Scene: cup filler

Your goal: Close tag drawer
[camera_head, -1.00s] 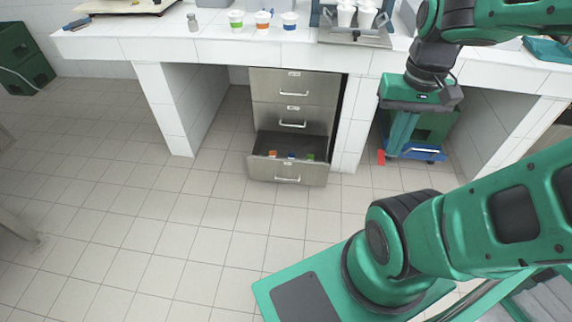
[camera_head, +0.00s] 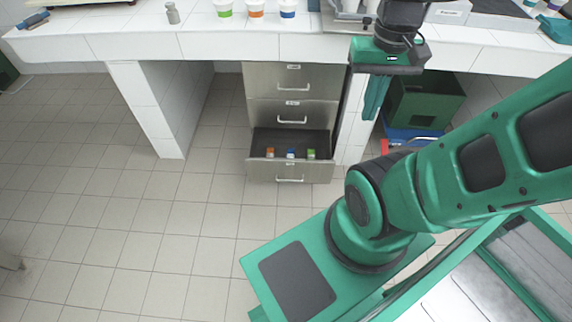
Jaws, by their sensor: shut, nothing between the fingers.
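The bottom drawer (camera_head: 259,173) of the grey metal cabinet under the counter stands pulled out. Its front has a pale bar handle (camera_head: 290,181). Inside it lie small tags: an orange tag (camera_head: 270,152), a blue tag (camera_head: 291,153) and a green tag (camera_head: 311,153). My gripper (camera_head: 371,112) hangs pointing down, to the right of the cabinet and above the drawer in the picture. Its green fingers look shut and empty, and it appears apart from the drawer.
The middle drawer (camera_head: 268,110) and top drawer (camera_head: 266,78) are shut. White tiled legs (camera_head: 148,110) flank the cabinet. Cups, including an orange-marked cup (camera_head: 256,9), stand on the white counter (camera_head: 140,40). A green crate (camera_head: 428,100) is under the right side.

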